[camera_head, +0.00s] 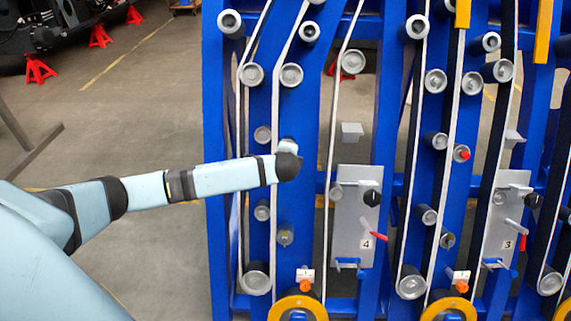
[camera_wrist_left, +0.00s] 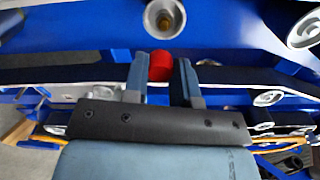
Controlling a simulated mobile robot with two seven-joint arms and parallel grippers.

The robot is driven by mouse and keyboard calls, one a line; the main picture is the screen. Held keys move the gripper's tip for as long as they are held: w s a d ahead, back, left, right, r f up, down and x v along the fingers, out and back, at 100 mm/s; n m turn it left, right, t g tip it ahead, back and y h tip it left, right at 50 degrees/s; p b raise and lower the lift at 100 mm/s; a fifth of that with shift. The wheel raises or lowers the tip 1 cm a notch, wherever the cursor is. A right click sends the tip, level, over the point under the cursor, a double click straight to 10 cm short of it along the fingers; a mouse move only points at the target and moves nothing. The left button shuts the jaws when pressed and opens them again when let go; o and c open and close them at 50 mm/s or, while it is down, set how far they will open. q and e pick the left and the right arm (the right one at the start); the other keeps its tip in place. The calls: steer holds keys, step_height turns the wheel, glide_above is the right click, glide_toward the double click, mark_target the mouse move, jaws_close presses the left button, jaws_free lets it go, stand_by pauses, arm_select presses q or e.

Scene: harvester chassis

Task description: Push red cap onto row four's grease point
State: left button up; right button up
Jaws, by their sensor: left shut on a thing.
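The red cap (camera_wrist_left: 160,66) is between the two fingers of my left gripper (camera_wrist_left: 160,80), which is shut on it. In the left wrist view, a round grey fitting with a brass-coloured centre (camera_wrist_left: 165,18), which looks like a grease point, lies beyond the cap, apart from it. In the head view, a similar grey fitting with a brownish centre (camera_head: 285,237) sits on the blue upright left of the plate marked 4 (camera_head: 352,222), below my left wrist. The head view hides the left gripper's fingers and the cap behind the wrist. My right gripper is not in view.
White belts and grey rollers (camera_head: 256,278) run along the blue frame near my left arm. The plate marked 4 carries a black knob (camera_head: 371,198) and a red-handled lever (camera_head: 378,236). Open floor lies left.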

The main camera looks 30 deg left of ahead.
arm_select(q)
steer(key=shift+w+a, duration=0.15)
steer(key=shift+w, duration=0.1)
steer(key=shift+r, duration=0.1)
steer(key=b+x, duration=0.1)
steer(key=x, duration=0.4)
stand_by(0.3)
steer(key=shift+r, duration=0.1)
stand_by(0.4)
steer(key=shift+p, duration=0.45)
